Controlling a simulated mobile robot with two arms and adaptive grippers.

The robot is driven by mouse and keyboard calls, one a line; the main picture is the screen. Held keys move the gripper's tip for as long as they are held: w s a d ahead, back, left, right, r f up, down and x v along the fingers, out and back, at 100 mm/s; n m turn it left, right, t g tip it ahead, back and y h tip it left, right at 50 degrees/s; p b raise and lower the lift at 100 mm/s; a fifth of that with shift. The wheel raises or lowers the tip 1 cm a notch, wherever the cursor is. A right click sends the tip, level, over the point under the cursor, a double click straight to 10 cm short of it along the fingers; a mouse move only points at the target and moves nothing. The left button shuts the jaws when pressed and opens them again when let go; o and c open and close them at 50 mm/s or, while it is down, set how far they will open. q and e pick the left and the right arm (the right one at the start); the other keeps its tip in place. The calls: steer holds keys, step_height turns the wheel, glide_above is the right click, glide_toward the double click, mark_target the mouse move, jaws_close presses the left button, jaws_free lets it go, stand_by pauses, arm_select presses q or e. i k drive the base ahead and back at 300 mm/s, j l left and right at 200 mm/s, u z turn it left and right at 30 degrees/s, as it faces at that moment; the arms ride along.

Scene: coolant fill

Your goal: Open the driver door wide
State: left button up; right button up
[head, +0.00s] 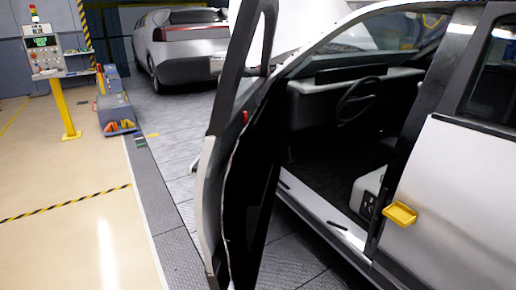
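The driver door (212,190) of the white car stands swung out from the body, seen nearly edge-on in the middle of the head view. The door opening is clear, and the steering wheel (358,99), dashboard (345,80) and dark floor show inside. The door's outer face is mostly turned away and its handle is not visible. Neither of my grippers is in view.
A yellow handle-like piece (400,213) is on the car's rear side panel (450,190). A control post (63,105) and a low grey unit (117,112) stand at the left. Another silver car (185,50) is behind. The beige floor (70,230) at left is mostly free.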

mark_target(233, 205)
steer(key=i+j+z, duration=0.2)
steer(key=j, duration=0.35)
steer(key=i+j+z, duration=0.2)
steer(key=j, duration=0.35)
steer(key=i+j+z, duration=0.2)
steer(key=j, duration=0.4)
steer(key=i+j+z, duration=0.2)
steer(key=j, duration=0.45)
steer(key=j+z, duration=0.2)
steer(key=j, duration=0.4)
steer(key=l+u, duration=0.1)
steer(key=l, duration=1.05)
